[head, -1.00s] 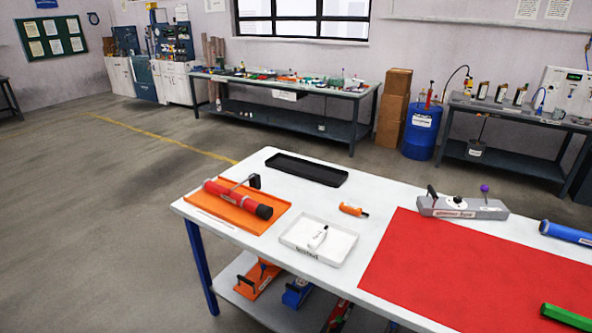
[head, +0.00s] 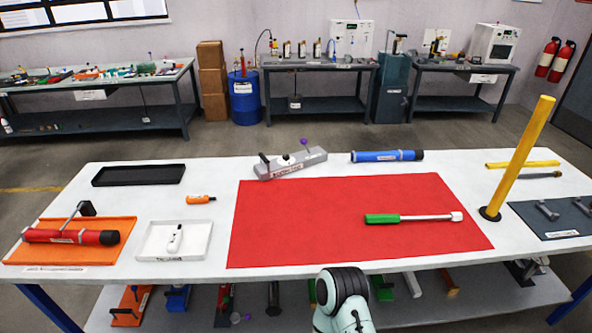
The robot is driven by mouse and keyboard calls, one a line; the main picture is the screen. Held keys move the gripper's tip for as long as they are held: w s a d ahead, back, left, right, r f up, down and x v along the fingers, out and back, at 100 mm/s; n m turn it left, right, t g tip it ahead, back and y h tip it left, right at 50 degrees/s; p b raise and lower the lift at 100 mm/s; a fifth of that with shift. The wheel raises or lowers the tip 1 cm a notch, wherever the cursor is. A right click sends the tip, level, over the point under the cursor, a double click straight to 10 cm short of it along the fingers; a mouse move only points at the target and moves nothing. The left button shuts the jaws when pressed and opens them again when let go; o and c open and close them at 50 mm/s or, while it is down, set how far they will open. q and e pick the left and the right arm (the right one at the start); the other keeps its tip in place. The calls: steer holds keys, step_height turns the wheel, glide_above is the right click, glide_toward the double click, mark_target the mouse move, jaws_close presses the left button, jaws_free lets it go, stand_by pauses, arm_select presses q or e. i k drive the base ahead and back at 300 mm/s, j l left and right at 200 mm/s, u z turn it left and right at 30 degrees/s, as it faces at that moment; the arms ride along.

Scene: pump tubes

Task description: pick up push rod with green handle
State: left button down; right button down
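The push rod with green handle (head: 410,218) lies on the red mat (head: 330,245), on its right half. Its green grip (head: 382,218) points left, and a pale shaft runs right to a whitish end piece (head: 456,216). Nothing touches it except the mat. A part of my arm shows at the bottom centre, in front of the table edge. Neither of my grippers is in the picture.
A red pump (head: 70,236) lies on an orange tray at left. The mat around the rod is clear.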

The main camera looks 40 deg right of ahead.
mark_target(369, 220)
steer(key=z, duration=2.2)
steer(key=i+l+u, duration=0.2)
steer(key=i+l, duration=0.15)
steer(key=l, duration=0.25)
steer(key=i+l+u, duration=0.1)
steer(key=l, duration=0.25)
steer(key=i+l, duration=0.2)
steer(key=l, duration=0.15)
steer(key=i+u, duration=0.05)
